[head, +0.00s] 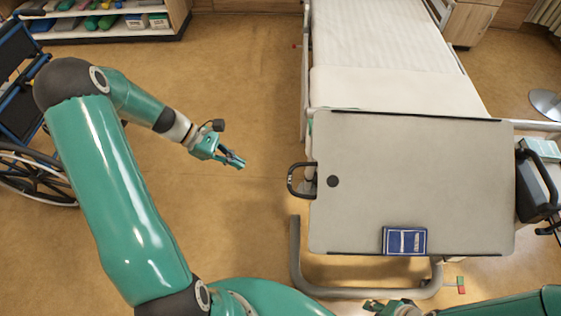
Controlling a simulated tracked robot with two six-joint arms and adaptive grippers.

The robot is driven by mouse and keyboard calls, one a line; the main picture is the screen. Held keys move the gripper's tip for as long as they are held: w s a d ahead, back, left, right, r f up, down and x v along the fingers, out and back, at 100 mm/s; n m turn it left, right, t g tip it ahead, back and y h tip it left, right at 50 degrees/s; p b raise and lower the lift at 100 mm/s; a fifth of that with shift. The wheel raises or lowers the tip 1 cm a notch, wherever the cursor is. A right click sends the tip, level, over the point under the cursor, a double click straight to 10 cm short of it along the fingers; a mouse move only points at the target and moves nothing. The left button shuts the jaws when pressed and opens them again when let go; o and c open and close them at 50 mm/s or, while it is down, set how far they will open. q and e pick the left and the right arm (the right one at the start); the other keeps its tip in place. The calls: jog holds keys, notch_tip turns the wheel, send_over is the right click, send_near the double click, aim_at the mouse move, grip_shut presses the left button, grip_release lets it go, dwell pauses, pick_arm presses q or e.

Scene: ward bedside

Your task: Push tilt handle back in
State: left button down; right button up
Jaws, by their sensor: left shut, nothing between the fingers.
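The tilt handle (299,180) is a dark loop at the left edge of the grey overbed table top (420,170). It sticks out to the left of that edge. My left gripper (238,161) is to the left of the handle, apart from it, with open floor below. Its fingers are together and hold nothing. My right gripper (388,307) is only partly in view at the bottom edge, below the table, and its fingers cannot be made out.
A blue box (405,241) lies near the table's front edge. The bed (385,50) stands behind the table. A wheelchair (30,170) is at the far left, and a shelf (100,32) at the back left. A dark device (538,185) is at the right.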

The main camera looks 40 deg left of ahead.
pick_arm(q)
jog(key=w+d+f+p, duration=0.2)
jog(key=w+d+f, duration=0.3)
jog(key=d, duration=0.5)
jog(key=shift+w, duration=0.2)
pick_arm(e)
jog(key=shift+w+a+r, duration=0.1)
jog(key=shift+a+r, duration=0.05)
jog(key=shift+r, duration=0.45)
jog(key=shift+w+a+r, duration=0.1)
jog(key=shift+r, duration=0.5)
pick_arm(q)
jog(key=shift+f, duration=0.1)
